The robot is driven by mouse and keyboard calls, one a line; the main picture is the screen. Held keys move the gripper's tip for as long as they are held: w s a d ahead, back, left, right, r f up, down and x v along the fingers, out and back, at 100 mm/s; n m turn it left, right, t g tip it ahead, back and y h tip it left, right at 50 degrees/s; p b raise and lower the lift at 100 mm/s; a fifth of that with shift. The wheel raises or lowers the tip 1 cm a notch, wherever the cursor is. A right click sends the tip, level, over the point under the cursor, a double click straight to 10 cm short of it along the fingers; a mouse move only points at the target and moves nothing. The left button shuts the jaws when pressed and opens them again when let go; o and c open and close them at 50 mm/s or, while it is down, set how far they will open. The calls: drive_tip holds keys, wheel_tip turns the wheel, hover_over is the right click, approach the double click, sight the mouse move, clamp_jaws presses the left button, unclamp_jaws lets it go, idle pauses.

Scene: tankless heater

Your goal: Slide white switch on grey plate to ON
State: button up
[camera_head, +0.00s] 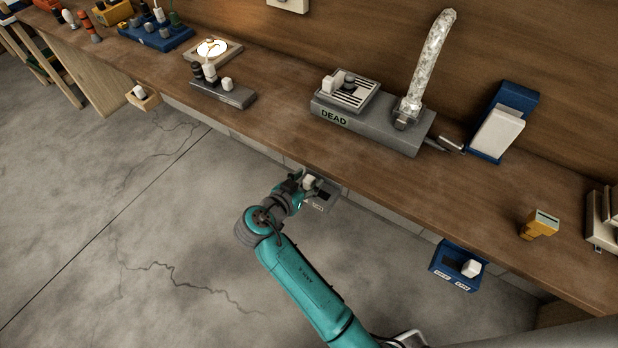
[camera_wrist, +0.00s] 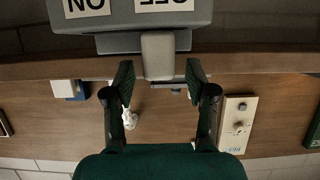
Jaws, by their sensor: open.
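The grey plate (camera_head: 326,203) is mounted on the front edge of the bench, and it fills the top of the wrist view (camera_wrist: 125,22), where its ON and OFF labels appear upside down. The white switch (camera_wrist: 158,56) stands out from the plate, in line with the OFF label and away from the ON label at left. It also shows in the head view (camera_head: 310,181), partly hidden by my gripper. My gripper (camera_wrist: 160,80) is open, its fingertips on either side of the switch with visible gaps; in the head view my gripper (camera_head: 302,181) is at the plate.
A blue plate (camera_head: 445,256) with another white switch (camera_head: 471,267) hangs on the bench edge to the right. A grey device marked DEAD (camera_head: 375,130) stands on the bench (camera_head: 280,130) above. The floor at left is clear.

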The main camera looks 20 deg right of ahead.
sight(331, 180)
drive_tip(key=shift+w+d+f, duration=0.25)
drive_tip(key=shift+w+d, duration=0.1)
drive_tip(key=shift+d, duration=0.1)
clamp_jaws()
drive_tip(key=shift+s+d, duration=0.7)
drive_tip(key=shift+s, duration=0.25)
drive_tip(key=shift+s+d, duration=0.65)
drive_tip(key=shift+s, duration=0.25)
unclamp_jaws()
drive_tip(key=v, duration=1.2)
